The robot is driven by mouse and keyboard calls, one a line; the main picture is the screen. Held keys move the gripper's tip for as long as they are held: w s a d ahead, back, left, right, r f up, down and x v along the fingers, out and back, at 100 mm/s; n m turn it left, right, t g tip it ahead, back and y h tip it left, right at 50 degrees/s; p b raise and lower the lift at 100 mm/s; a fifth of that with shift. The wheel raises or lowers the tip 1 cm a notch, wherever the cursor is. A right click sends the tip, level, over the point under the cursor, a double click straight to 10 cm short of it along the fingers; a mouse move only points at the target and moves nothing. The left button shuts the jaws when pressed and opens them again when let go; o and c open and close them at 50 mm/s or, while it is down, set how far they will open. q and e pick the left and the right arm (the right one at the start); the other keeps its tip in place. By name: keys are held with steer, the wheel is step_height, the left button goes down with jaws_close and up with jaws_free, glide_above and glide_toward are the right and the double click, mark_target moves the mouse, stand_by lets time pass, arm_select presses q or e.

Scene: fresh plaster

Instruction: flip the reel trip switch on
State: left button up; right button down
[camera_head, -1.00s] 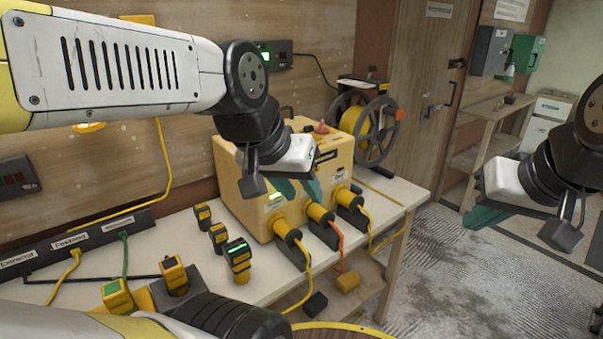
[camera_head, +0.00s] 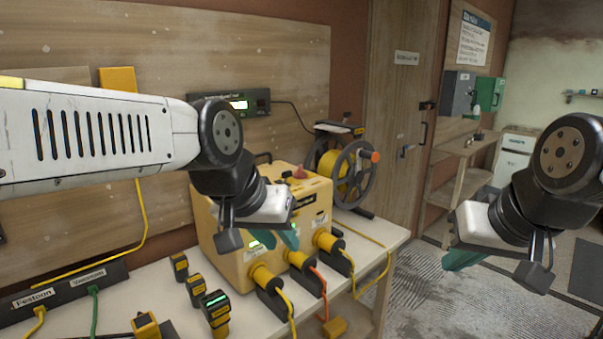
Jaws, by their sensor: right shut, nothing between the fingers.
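The cable reel (camera_head: 340,172), with a dark wheel frame, yellow cable and an orange knob, stands on the bench behind the yellow power box (camera_head: 315,192). A small dark unit (camera_head: 340,128) sits on top of the reel; I cannot make out a switch lever on it. My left gripper (camera_head: 280,240) has teal fingers in front of the yellow box, above its plugs. Its opening is hard to see. My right gripper (camera_head: 462,260) is over the floor right of the bench, well apart from the reel, shut and empty.
Several yellow plugs (camera_head: 268,277) with cables stick out of the box front. Yellow-black handheld devices (camera_head: 215,307) stand on the bench (camera_head: 130,290). A labelled socket strip (camera_head: 60,292) lies at left. A wall display (camera_head: 238,105) hangs behind. Open floor lies right of the bench.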

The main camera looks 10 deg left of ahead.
arm_select(q)
steer(key=shift+w, duration=0.15)
steer(key=c, duration=0.3)
steer(key=shift+w+a+f+g, duration=0.1)
steer(key=shift+w+a+g, duration=0.05)
steer(key=shift+w+g, duration=0.15)
jaws_close()
steer(key=w+a+m+g+y, duration=0.2)
steer(key=w+m+y, duration=0.3)
steer(key=w, duration=0.7)
steer(key=w+d+r+t+y, duration=0.2)
steer(key=w+d+r+y, duration=0.1)
steer(key=w, duration=0.3)
steer(key=w+d+r+m+t+y, duration=0.1)
steer(key=w+d+r+t+y, duration=0.1)
steer(key=w+d+y, duration=0.2)
steer(key=w, duration=0.3)
steer(key=shift+w+d+r+m+y, duration=0.2)
steer(key=shift+r+m+y, duration=0.1)
steer(key=shift+r, duration=0.1)
